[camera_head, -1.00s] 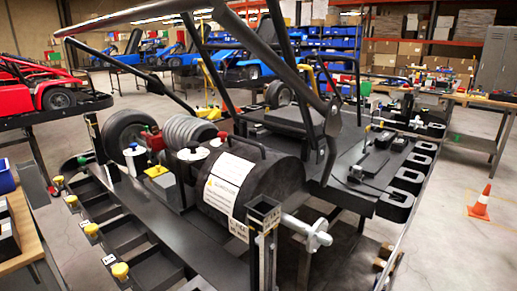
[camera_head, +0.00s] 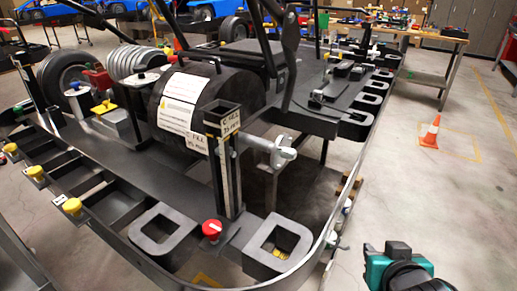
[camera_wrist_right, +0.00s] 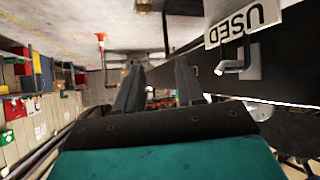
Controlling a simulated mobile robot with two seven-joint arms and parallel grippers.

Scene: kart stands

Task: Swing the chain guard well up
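The chain guard appears to be the large black rounded housing (camera_head: 215,92) on the kart stand in the head view. It carries white printed labels on its front and seems to be down. A grey axle end with a hub (camera_head: 275,150) sticks out to its right. My right gripper (camera_head: 397,268) is at the bottom right of the head view, beyond the stand's rim and well apart from the guard. In the right wrist view its two dark fingers (camera_wrist_right: 160,68) stand apart with nothing between them. The guard cannot be made out there. My left gripper is out of view.
An upright file holder (camera_head: 224,165) stands in front of the guard. Square black holders (camera_head: 278,240) and a red knob (camera_head: 212,230) line the stand's near edge. An orange cone (camera_head: 431,132) stands on open floor at right. A USED sign (camera_wrist_right: 242,25) shows in the wrist view.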

